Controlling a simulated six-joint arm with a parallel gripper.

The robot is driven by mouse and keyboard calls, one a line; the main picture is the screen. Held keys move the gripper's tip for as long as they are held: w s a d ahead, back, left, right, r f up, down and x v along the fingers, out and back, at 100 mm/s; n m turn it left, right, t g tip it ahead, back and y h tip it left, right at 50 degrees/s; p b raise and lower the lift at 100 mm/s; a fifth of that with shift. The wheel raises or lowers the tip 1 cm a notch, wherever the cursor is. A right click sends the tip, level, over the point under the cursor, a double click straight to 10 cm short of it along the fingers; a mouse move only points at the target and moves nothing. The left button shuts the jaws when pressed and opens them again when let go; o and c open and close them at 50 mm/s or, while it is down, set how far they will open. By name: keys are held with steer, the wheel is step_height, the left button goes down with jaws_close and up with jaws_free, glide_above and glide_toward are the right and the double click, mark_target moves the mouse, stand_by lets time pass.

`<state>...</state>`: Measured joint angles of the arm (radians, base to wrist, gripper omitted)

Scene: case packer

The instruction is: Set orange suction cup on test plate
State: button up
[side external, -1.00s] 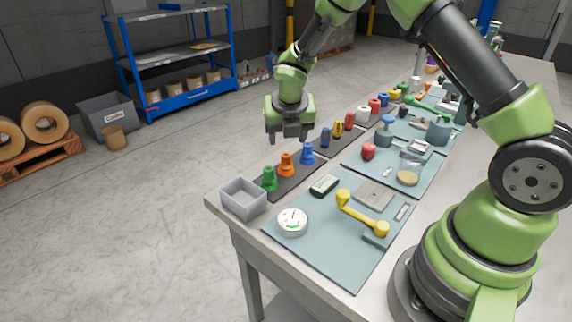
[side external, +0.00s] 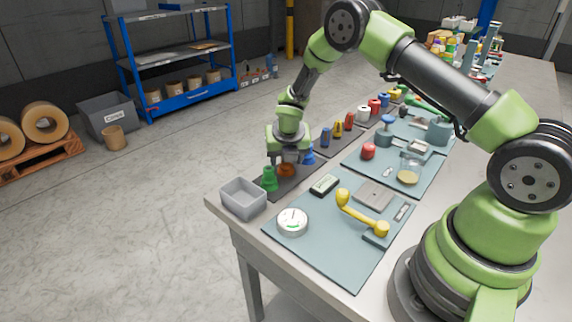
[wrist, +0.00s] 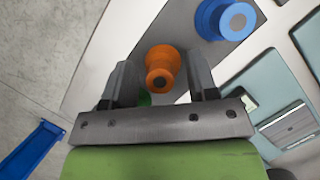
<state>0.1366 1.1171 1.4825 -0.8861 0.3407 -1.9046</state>
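The orange suction cup (side external: 286,170) stands on a dark strip (side external: 300,184) between a green cup (side external: 269,178) and a blue cup (side external: 309,156). My gripper (side external: 290,158) is low over the orange cup and partly hides it. In the wrist view the orange cup (wrist: 162,62) shows between the two fingers of my gripper (wrist: 161,78), which are apart with small gaps beside it. A flat grey square plate (side external: 374,194), seemingly the test plate, lies bare on the near blue-green mat (side external: 335,250).
A round white gauge (side external: 292,221), a small black-framed display (side external: 324,185) and a yellow handle (side external: 358,212) are on the near mat. A grey open bin (side external: 243,198) stands at the table corner. The blue cup (wrist: 228,18) is close beside my right finger in the wrist view.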

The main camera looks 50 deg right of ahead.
jaws_close()
step_height(320, 180, up, 10)
steer(key=shift+f, duration=0.2)
steer(key=shift+r, duration=0.2)
steer(key=shift+s+d+m, duration=0.15)
steer(key=shift+s+m, duration=0.15)
steer(key=s+d+r+m+g, duration=0.1)
steer(key=s+d+m+g, duration=0.2)
steer(key=s+m, duration=0.65)
steer(key=s+d+m+g, duration=0.2)
steer(key=s+m+g, duration=0.1)
steer(key=s+m, duration=0.6)
steer(key=shift+g, duration=0.4)
steer(key=f, duration=0.1)
steer(key=s+f, duration=0.1)
steer(key=f, duration=0.1)
steer(key=s+f, duration=0.1)
steer(key=shift+s+f, duration=0.1)
steer(key=shift+f, duration=2.7)
